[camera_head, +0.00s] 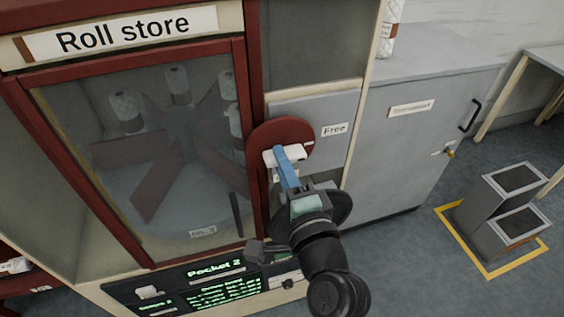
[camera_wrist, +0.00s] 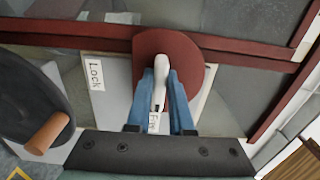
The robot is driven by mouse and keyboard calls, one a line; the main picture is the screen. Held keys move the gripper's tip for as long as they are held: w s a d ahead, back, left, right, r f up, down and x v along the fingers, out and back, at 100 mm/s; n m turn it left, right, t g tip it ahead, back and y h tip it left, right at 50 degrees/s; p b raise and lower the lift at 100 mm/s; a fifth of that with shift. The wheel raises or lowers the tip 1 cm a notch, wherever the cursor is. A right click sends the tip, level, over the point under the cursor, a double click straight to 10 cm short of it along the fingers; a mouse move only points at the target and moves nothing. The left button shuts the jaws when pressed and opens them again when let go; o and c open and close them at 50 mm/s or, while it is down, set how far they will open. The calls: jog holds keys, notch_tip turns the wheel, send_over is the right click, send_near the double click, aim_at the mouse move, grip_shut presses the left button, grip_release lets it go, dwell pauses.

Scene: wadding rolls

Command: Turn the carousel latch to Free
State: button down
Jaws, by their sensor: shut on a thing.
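The carousel latch is a dark red disc (camera_head: 272,132) with a white handle (camera_head: 297,153), on a grey panel right of the store's window. In the wrist view the handle (camera_wrist: 161,68) stands across the disc (camera_wrist: 190,50), its lower end over the partly hidden Free label (camera_wrist: 153,124). The Lock label (camera_wrist: 96,74) is to its left there. In the head view the Free label (camera_head: 334,129) is right of the disc. My gripper (camera_head: 279,152) is shut on the handle, with a blue finger on each side of it in the wrist view (camera_wrist: 160,76).
A dark handwheel (camera_wrist: 32,98) with a brown knob (camera_wrist: 48,132) sits close beside my gripper. A lit display (camera_head: 215,280) reading Pocket 2 is below. White rolls stand behind the glass window (camera_head: 70,115).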

jog(key=c, duration=0.8)
grip_release()
jog(key=b+v, duration=0.2)
jog(key=v, duration=1.1)
jog(key=shift+b, duration=0.35)
jog(key=w+a+r+n+t+h+p, duration=0.1)
jog(key=w+r+n+t, duration=0.15)
jog(key=r, duration=0.55)
jog(key=w+r+n+t+p, duration=0.15)
jog(key=r+n, duration=0.25)
jog(key=r, duration=0.5)
jog(key=w+a+r+n+t+h+p, duration=0.1)
jog(key=w+r+n+p, duration=0.15)
jog(key=r, duration=0.55)
jog(key=s+a+r+n+t+h, duration=0.1)
jog(key=s+r+n+t, duration=0.1)
jog(key=r, duration=0.7)
jog(key=s+r+n+t+h+p, duration=0.1)
jog(key=s+r, duration=0.4)
jog(key=r, duration=0.5)
jog(key=shift+a+r+n+t+h+p, duration=0.35)
jog(key=shift+n+t+h, duration=0.45)
jog(key=shift+n+t, duration=0.3)
